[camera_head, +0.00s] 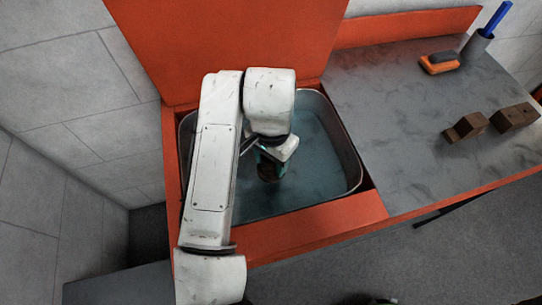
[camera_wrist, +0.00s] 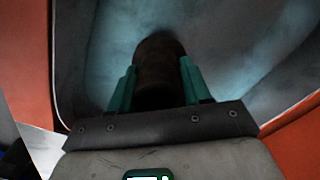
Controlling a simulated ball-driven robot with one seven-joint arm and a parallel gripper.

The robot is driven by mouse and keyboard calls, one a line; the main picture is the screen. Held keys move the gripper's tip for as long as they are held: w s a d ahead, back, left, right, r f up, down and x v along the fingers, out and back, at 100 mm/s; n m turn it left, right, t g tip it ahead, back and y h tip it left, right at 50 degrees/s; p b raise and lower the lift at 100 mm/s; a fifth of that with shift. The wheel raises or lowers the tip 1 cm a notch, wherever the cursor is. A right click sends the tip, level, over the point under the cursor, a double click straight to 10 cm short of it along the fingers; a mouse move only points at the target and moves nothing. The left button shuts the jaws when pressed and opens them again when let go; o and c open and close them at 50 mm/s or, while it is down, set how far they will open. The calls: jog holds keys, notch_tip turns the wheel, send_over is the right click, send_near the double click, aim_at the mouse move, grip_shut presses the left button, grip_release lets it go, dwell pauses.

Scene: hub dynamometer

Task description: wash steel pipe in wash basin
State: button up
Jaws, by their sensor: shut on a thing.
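The wash basin (camera_head: 330,150) is a metal tub with bluish water, set in an orange frame. My gripper (camera_head: 268,165) is down inside the basin, partly hidden by my white arm. In the wrist view, the two teal fingers of my gripper (camera_wrist: 158,85) are shut on a dark brown cylindrical piece, the steel pipe (camera_wrist: 158,62). The pipe also shows as a small dark shape under my gripper in the head view (camera_head: 268,174). I cannot tell how deep it sits in the water. The basin wall shows around it in the wrist view (camera_wrist: 62,60).
An orange lid (camera_head: 220,40) stands up behind the basin. On the grey counter (camera_head: 400,130) to the right are an orange and dark block (camera_head: 439,63), a grey cup (camera_head: 476,46) with a blue stick, and brown blocks (camera_head: 468,126). The counter's middle is clear.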

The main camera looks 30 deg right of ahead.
aim_at(271, 173)
jog(key=shift+f+b, duration=2.45)
jog(key=shift+f, duration=0.8)
jog(key=shift+r+p, duration=5.4)
jog(key=shift+r, duration=1.15)
jog(key=shift+r+p, duration=1.6)
jog(key=shift+r, duration=0.4)
